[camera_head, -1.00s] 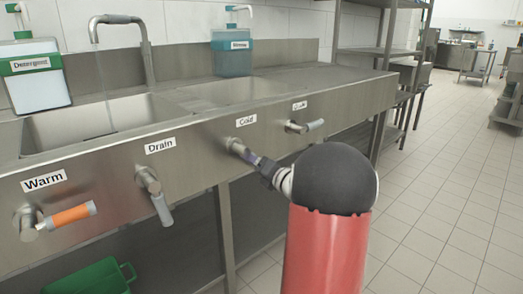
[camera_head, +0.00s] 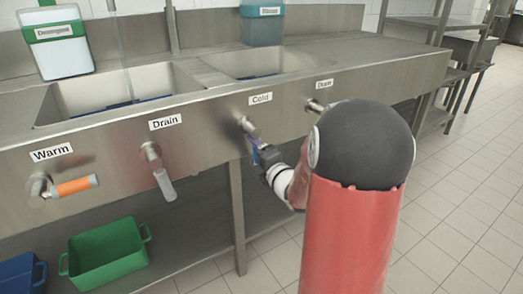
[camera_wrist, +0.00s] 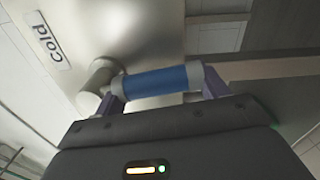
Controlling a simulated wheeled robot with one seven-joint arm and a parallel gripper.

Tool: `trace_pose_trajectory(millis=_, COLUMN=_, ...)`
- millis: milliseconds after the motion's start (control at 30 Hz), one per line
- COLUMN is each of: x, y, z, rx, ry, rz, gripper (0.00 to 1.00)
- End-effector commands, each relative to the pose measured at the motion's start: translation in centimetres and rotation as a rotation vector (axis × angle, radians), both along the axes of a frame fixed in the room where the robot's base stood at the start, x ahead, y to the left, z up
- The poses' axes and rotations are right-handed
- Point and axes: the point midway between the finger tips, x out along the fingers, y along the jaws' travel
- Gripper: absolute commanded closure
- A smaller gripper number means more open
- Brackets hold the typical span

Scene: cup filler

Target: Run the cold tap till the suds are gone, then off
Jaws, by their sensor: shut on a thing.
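The cold tap (camera_head: 245,124) is on the sink front below the "Cold" label (camera_head: 261,99). Its blue handle (camera_wrist: 155,85) lies between the fingers of my gripper (camera_wrist: 160,95) in the wrist view, and the gripper is shut on it. The handle hangs downward from the tap. In the head view my gripper (camera_head: 261,150) hides most of the handle. The right basin (camera_head: 290,60) shows no clear stream. I cannot make out suds in either basin.
The warm tap (camera_head: 75,186), with an orange handle, and a drain lever (camera_head: 164,180) are to the left. Another drain lever (camera_head: 315,106) is close to my arm. A green crate (camera_head: 105,256) and a blue crate (camera_head: 20,275) sit below. Floor (camera_head: 465,190) is open at right.

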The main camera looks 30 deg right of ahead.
Motion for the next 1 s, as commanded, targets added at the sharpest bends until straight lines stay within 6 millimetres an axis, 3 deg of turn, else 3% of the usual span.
trace_pose_trajectory(millis=400, x=0.0, y=0.1, z=-0.1, rx=0.007, ry=0.002, rz=-0.003, gripper=0.68)
trace_pose_trajectory(millis=433, x=0.0, y=0.1, z=-0.1, rx=0.007, ry=0.002, rz=-0.003, gripper=0.25)
trace_pose_trajectory(millis=567, x=0.0, y=0.1, z=0.0, rx=0.007, ry=0.001, rz=-0.002, gripper=0.08)
trace_pose_trajectory(millis=867, x=-0.1, y=0.1, z=0.0, rx=0.006, ry=0.001, rz=-0.001, gripper=0.05)
trace_pose_trajectory(millis=1000, x=-1.3, y=-0.1, z=0.0, rx=0.005, ry=0.001, rz=-0.003, gripper=0.05)
